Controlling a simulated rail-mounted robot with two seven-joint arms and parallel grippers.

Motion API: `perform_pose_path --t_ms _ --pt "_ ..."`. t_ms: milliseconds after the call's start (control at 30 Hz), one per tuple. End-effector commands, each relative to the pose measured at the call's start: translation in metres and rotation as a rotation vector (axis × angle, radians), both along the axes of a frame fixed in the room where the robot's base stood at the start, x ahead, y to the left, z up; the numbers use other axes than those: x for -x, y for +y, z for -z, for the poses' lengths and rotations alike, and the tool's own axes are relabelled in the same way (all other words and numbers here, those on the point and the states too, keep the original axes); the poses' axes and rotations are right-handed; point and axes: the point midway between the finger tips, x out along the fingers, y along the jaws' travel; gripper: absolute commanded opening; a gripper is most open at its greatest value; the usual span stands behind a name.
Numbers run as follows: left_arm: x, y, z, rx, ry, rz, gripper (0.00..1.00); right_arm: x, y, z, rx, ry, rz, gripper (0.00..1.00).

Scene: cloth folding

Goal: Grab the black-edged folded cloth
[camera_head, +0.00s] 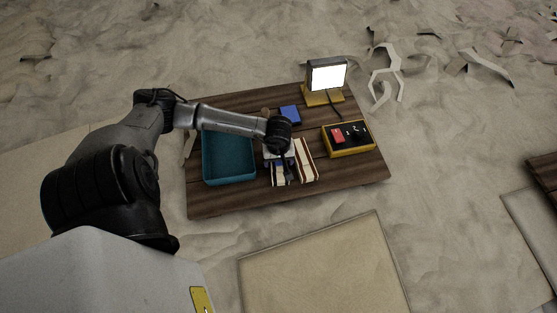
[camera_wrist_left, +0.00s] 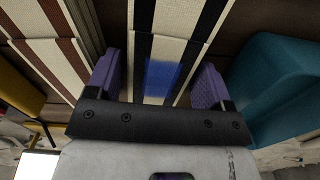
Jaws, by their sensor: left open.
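The black-edged folded cloth (camera_head: 280,180) is cream with dark stripes and lies on the wooden board, partly hidden by my left arm's end. In the left wrist view the cloth (camera_wrist_left: 175,20) runs between the fingers, with a blue patch on it. My left gripper (camera_wrist_left: 158,68) is open, with one purple finger pad on each side of the cloth. In the head view my left gripper (camera_head: 279,160) is over the cloth's far part. I cannot tell whether the pads touch it. My right gripper is not in view.
A brown-red striped cloth (camera_head: 305,160) lies close on the right. A teal tray (camera_head: 228,181) stands on the left. A yellow-edged black box (camera_head: 357,150), a blue item (camera_head: 290,114) and a lit lamp (camera_head: 327,75) are also on the board (camera_head: 215,204). The board's front right is clear.

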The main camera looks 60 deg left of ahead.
Motion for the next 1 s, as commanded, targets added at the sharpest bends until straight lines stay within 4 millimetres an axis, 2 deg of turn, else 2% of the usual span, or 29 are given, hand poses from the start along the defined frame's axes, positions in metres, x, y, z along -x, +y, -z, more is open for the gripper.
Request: perform_pose_path --t_ms 233,667,1000 --pt "0.0 0.0 0.0007 0.0 0.0 0.0 0.73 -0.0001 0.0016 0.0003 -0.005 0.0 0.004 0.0" --pt "-0.0005 0.0001 -0.0001 -0.001 -0.001 0.0 0.32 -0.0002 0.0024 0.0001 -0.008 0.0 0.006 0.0" --pt "-0.0009 0.0007 -0.0036 -0.001 -0.003 0.001 0.32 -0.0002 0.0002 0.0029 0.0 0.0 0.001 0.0"
